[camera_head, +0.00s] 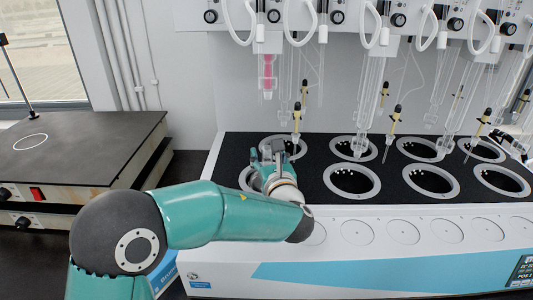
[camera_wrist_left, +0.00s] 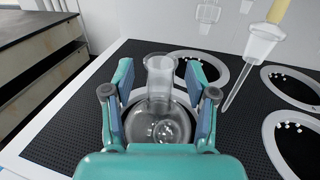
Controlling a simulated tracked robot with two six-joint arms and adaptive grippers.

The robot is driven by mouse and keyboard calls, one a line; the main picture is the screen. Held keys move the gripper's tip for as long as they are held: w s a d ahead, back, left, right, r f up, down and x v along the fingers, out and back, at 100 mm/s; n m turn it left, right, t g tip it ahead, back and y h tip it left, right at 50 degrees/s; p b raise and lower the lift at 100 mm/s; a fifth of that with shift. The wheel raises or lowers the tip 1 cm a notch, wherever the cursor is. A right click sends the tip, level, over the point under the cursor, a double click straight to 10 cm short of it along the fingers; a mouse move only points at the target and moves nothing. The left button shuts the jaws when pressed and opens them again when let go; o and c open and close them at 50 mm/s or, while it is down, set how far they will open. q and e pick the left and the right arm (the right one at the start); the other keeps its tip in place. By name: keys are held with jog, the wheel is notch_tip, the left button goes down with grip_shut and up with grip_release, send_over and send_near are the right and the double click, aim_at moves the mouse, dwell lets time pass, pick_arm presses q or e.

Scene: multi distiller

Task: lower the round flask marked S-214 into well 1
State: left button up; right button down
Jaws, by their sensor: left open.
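My left gripper (camera_head: 268,154) is over the front-left well of the black-topped unit. In the left wrist view the same gripper (camera_wrist_left: 160,68) is open, with one finger on each side of a clear round flask (camera_wrist_left: 158,122). The flask stands about upright, its round body within the pale ring (camera_wrist_left: 126,97) of a well and its neck between the fingers. Whether the fingers touch the glass I cannot tell. No marking can be read on the flask, nor a number on the well. In the head view the gripper hides the flask and part of that well's ring (camera_head: 246,180).
Several empty ringed wells, such as the front one to the right (camera_head: 352,194), fill the black top. Glass tubes and yellow-topped probes (camera_head: 296,118) hang above them. A dark flat-topped device (camera_head: 75,150) stands at the left.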

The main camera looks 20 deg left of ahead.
pick_arm(q)
jog(key=v, duration=1.1)
